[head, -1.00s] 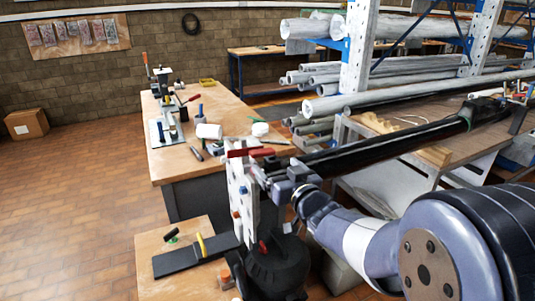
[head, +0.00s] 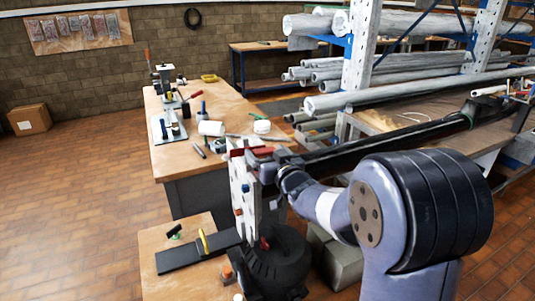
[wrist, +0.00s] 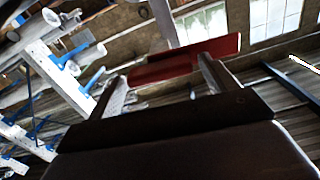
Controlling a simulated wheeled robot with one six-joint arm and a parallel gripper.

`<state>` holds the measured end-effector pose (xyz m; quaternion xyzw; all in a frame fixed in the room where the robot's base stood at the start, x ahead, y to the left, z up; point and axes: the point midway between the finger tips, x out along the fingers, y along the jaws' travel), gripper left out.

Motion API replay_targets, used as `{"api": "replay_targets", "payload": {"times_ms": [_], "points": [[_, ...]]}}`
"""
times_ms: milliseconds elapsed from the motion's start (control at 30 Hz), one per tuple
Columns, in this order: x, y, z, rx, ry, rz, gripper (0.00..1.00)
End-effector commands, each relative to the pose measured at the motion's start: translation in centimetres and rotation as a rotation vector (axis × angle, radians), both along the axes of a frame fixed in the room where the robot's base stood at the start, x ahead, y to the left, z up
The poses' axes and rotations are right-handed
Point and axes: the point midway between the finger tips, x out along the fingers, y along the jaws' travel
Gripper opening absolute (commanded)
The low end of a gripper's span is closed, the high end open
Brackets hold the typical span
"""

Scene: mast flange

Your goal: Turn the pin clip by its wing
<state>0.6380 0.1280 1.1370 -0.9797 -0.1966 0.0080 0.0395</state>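The red pin clip's wing (head: 262,151) sits at the top of the upright white flange plate (head: 242,190), by the near end of the black mast (head: 400,137). In the wrist view the red wing (wrist: 185,62) is a flat slanted bar across the gap between my fingers. My gripper (head: 277,158) is at the top of the plate, close against the wing on its right. In the wrist view my gripper (wrist: 165,80) has its two fingers wide apart. I cannot tell whether a finger touches the wing. The clip's pin is hidden.
A workbench (head: 170,160) with tools and a white roll stands behind. A low wooden table (head: 185,280) at front left holds a dark flat bar (head: 190,255). A pipe rack (head: 360,50) stands behind right.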

Motion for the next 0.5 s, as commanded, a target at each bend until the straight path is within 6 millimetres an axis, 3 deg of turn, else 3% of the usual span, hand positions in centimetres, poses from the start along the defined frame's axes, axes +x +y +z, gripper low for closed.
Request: {"api": "replay_targets", "payload": {"times_ms": [500], "points": [[-0.02,-0.01,0.01,0.000,0.000,0.000,0.38]]}}
